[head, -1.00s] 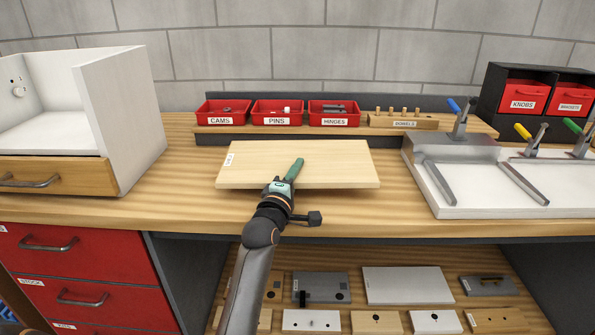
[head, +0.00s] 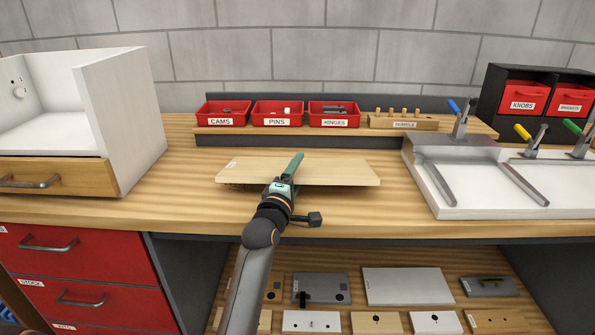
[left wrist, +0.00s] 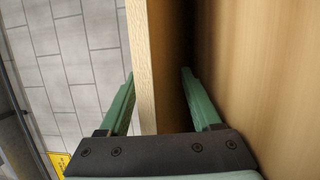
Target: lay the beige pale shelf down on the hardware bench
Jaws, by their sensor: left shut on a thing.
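The beige pale shelf (head: 338,173) is a flat board above the middle of the hardware bench (head: 360,212), with a small white label at its left end. My left gripper (head: 290,172) is shut on its near edge, with one green finger over the top face. In the left wrist view the shelf's pale edge (left wrist: 142,70) lies between the two fingers (left wrist: 158,95), with a dark gap between shelf and bench wood. The shelf is nearly level, with shadow under its near side. I cannot tell whether its far edge touches the bench. My right gripper is out of view.
Behind the shelf, a low rack holds red bins (head: 278,113) and a dowel block (head: 403,122). A white cabinet (head: 135,120) stands left, a clamp jig (head: 470,190) right. Bare bench lies between them. Panels (head: 408,286) lie on the shelf below.

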